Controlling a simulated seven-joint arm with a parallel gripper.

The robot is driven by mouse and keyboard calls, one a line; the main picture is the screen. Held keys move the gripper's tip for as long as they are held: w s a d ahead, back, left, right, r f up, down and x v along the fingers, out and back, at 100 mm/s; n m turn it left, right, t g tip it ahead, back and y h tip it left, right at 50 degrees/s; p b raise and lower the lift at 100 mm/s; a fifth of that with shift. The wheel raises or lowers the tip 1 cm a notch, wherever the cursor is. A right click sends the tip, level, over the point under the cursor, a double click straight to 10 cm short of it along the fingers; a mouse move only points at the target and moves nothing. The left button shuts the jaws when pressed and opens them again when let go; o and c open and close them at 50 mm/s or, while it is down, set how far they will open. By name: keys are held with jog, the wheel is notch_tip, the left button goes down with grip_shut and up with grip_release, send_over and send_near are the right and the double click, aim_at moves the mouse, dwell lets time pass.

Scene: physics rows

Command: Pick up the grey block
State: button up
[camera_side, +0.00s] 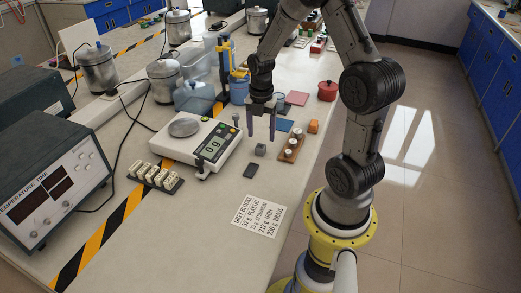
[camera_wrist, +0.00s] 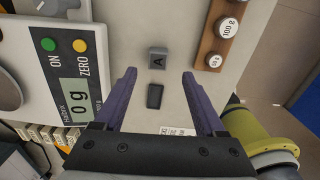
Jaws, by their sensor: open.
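Two small blocks lie on the pale bench. A grey block (camera_side: 261,149) marked "A" shows in the wrist view (camera_wrist: 158,53), and a darker, flat block (camera_side: 251,171) lies nearer the printed card; it also shows in the wrist view (camera_wrist: 155,96). The task's wording does not settle which is meant. My gripper (camera_side: 261,138) is open and empty, pointing down above the bench near the "A" block. In the wrist view the purple fingers (camera_wrist: 159,74) stand either side of the blocks' line, with nothing held between them.
A wooden strip with white-topped weights (camera_side: 291,149) stands right. A card (camera_side: 259,215) listing grey blocks lies in front.

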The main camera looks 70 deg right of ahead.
aim_at(260, 146)
jog(key=shift+w+d+f, duration=0.1)
jog(key=shift+f, duration=1.45)
jog(key=shift+w+d+f, duration=0.1)
jog(key=shift+f, duration=1.4)
grip_shut()
